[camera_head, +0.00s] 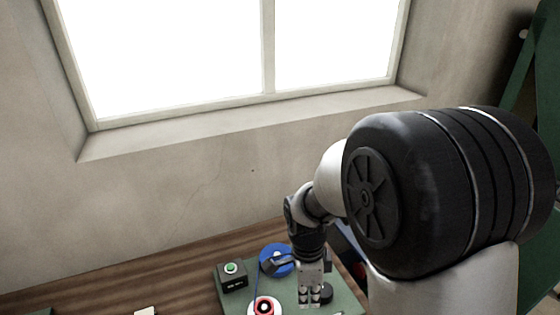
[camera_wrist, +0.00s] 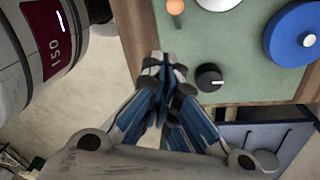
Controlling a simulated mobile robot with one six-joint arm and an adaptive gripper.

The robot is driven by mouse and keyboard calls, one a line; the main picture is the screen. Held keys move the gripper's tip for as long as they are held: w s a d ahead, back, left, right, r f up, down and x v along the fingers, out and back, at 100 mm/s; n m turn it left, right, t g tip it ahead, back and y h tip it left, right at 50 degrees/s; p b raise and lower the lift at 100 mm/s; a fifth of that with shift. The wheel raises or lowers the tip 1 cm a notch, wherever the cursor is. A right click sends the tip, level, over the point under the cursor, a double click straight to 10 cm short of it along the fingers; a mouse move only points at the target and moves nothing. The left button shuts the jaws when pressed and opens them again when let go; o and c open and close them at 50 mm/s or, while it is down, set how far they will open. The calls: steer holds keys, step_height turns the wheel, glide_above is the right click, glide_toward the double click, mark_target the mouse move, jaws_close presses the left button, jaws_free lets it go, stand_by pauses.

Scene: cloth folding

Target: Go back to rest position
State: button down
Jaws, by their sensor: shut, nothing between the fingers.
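My gripper (camera_head: 312,295) hangs low over the right end of the table in the head view, with my arm reaching down from the right. In the wrist view my gripper (camera_wrist: 165,65) is shut and empty, its blue-padded fingers together near the edge of a green board (camera_wrist: 250,78). A black knob (camera_wrist: 209,77) sits on the board just right of the fingertips. No cloth shows in either view.
The wooden table (camera_head: 180,280) stands against a wall with a window. Blue drawers (camera_wrist: 262,138) show below the table edge.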

steer(key=s+d+r+n+t, duration=0.2)
steer(key=s+r+n+t, duration=0.1)
steer(key=s+r+n, duration=0.4)
steer(key=s+d+r+n+t, duration=0.2)
steer(key=s+r+n, duration=0.5)
steer(key=r+n, duration=0.4)
steer(key=shift+s+r+n+t+y, duration=0.3)
steer(key=shift+n+t+y, duration=0.1)
steer(key=shift+t, duration=0.1)
